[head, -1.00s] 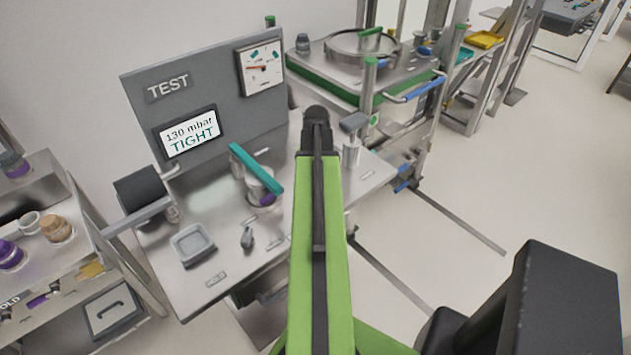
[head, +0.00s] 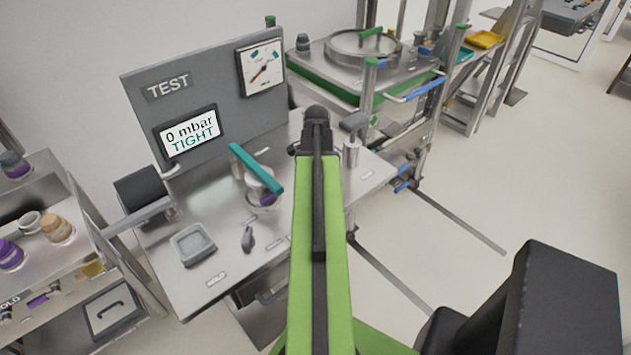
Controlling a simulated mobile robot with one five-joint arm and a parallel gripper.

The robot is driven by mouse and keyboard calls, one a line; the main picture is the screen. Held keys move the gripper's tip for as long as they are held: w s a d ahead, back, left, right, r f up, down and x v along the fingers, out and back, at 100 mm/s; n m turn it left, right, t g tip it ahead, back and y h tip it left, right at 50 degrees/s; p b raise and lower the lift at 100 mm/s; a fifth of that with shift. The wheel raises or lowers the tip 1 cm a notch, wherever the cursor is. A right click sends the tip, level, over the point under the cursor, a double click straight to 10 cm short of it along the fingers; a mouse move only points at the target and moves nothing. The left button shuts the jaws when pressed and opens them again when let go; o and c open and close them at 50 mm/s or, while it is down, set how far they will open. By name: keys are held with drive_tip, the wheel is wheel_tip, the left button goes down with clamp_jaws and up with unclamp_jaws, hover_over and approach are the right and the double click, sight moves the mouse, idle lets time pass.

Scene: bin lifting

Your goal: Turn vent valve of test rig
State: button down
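The test rig's grey back panel (head: 245,128) stands on a steel bench, with a screen (head: 191,134) reading "0 mbar TIGHT" and a round-dial gauge (head: 262,68). A teal clamp bar (head: 256,168) lies across a jar with purple contents (head: 264,197). My arm reaches over the bench, and its dark end (head: 316,120) is to the right of the clamp bar. My gripper's fingers are hidden behind the arm. A small dark part shows just left of the wrist. I cannot make out the vent valve for certain; it may be hidden behind my arm.
A grey square tray (head: 193,244) and a small grey knob-like piece (head: 248,238) are at the bench's front. A grey-topped post (head: 353,130) stands right of my arm. A shelf with jars (head: 57,228) is at left. The floor at right is mostly clear.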

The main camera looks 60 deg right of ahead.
drive_tip(key=shift+w, duration=0.2)
drive_tip(key=c, duration=1.2)
unclamp_jaws()
drive_tip(key=shift+c, duration=0.2)
drive_tip(key=shift+s, duration=0.1)
wheel_tip(320, 180, up, 18)
drive_tip(key=p, duration=1.7)
drive_tip(key=shift+f, duration=0.25)
